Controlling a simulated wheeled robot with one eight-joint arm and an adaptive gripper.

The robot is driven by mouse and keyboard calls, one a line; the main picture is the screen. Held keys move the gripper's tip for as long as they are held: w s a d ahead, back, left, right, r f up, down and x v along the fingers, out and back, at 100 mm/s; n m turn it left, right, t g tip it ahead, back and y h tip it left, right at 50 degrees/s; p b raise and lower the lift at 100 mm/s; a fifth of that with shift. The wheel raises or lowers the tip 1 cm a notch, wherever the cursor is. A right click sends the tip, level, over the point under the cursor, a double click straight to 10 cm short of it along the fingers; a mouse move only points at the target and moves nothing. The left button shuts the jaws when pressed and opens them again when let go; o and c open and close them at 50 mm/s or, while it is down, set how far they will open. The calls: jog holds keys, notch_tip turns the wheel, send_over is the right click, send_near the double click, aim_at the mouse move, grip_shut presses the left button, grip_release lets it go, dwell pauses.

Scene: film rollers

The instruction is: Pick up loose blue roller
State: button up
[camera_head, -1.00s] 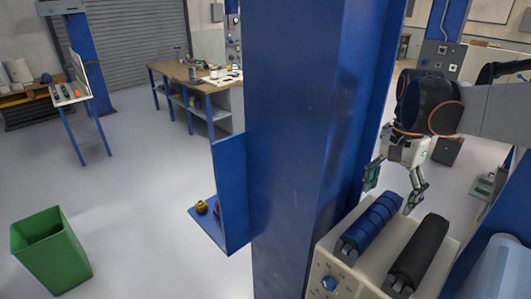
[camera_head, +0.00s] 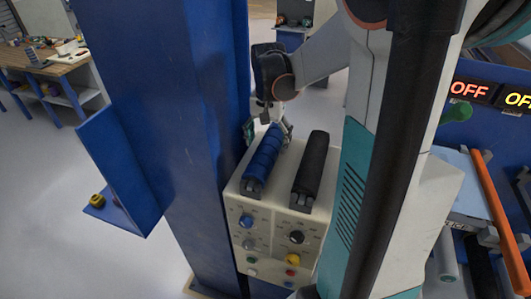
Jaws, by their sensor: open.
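A blue roller (camera_head: 262,160) with ring-like bands lies along the top of a beige control box, at the left side. A black roller (camera_head: 311,165) lies beside it on the right, apart from it. My gripper (camera_head: 268,131) is open at the far end of the blue roller, with its fingers pointing down, one to each side. Whether a finger touches the roller cannot be told. No roller is seen held in the gripper.
The beige control box (camera_head: 262,212) has knobs and buttons on its front. A blue column (camera_head: 180,130) stands close on its left. A blue panel with a small shelf (camera_head: 118,213) juts out farther left. An orange bar (camera_head: 497,205) lies at the right.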

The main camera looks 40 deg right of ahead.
aim_at(267, 144)
notch_tip(267, 144, down, 5)
jog(key=shift+w+r+b, duration=0.1)
jog(key=shift+w+b, duration=0.05)
jog(key=shift+b, duration=0.15)
jog(key=c, duration=1.6)
